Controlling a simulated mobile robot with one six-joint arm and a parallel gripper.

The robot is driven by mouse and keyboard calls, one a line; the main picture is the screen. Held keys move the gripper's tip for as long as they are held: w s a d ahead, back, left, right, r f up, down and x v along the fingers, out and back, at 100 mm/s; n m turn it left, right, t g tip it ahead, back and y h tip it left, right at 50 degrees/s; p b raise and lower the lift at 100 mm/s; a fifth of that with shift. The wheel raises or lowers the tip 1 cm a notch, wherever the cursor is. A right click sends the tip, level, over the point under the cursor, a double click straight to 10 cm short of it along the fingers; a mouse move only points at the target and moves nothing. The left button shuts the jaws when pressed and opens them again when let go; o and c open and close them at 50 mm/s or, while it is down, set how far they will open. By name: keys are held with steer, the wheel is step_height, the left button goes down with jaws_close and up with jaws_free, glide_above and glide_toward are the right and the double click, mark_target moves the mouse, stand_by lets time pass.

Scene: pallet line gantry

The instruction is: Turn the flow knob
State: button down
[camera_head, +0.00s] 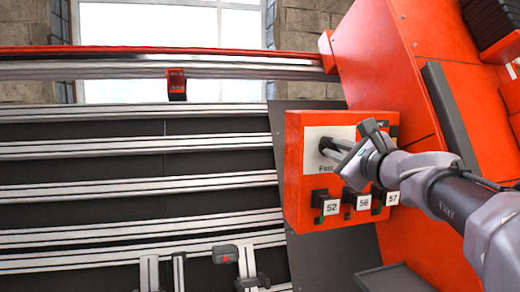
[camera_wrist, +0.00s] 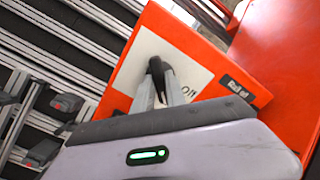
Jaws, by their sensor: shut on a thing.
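The flow knob is a small dark knob (camera_wrist: 157,68) on a white label plate on the front of the orange control box (camera_head: 293,160). In the head view my gripper (camera_head: 326,147) reaches the plate from the right, and its fingers cover most of the knob. In the wrist view my gripper (camera_wrist: 160,82) is shut on the knob, with the two grey fingers at its sides. Part of a word, "Off", shows on the plate to the right of the fingers. The knob's exact angle is hard to tell.
Below the knob, black parts with tags 52 (camera_head: 331,207), 56 (camera_head: 364,202) and 57 (camera_head: 392,198) stick out of the box. Metal rails (camera_head: 140,185) over dark panels fill the left. A large orange housing (camera_head: 400,70) stands behind my arm.

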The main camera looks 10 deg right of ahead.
steer(key=shift+f, duration=0.1)
steer(key=shift+n+b, duration=4.3)
steer(key=shift+b, duration=0.3)
steer(key=c, duration=1.4)
jaws_free()
steer(key=shift+o, duration=0.2)
